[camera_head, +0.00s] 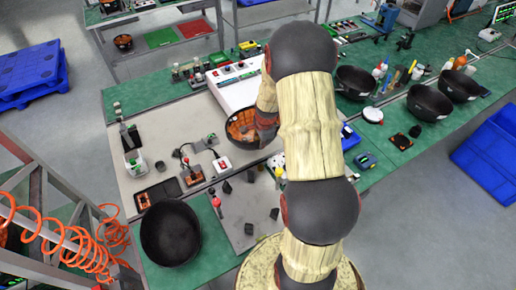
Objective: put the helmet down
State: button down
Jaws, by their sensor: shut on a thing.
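My gripper (266,121) is at the end of my arm, just right of the picture's middle, pointing down over the workbench. It is shut on the rim of a dark, round, bowl-like thing with an orange-brown inside, which I take to be the helmet (240,124). The helmet's open side faces up. It is at the front edge of a white instrument box, over the light grey mat (140,185). My gripper hides its right side, and I cannot tell whether its underside touches the mat.
Boards and small dark parts lie on the mat left of and below the helmet. A large black bowl (170,232) stands at the front left. Several black bowls (429,102) and bottles stand on the right. Orange coiled hose (75,240) hangs at the left.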

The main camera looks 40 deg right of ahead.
jog(key=shift+w+d+f, duration=0.2)
jog(key=shift+w+f, duration=0.7)
jog(key=shift+f, duration=0.15)
jog(key=shift+s+b+x, duration=0.15)
jog(key=shift+x, duration=0.6)
jog(key=shift+s+b+x, duration=0.15)
jog(key=shift+s+x, duration=0.05)
jog(key=shift+x, duration=0.55)
jog(key=shift+a+f, duration=0.15)
jog(key=shift+f, duration=0.05)
jog(key=c, duration=1.9)
grip_release()
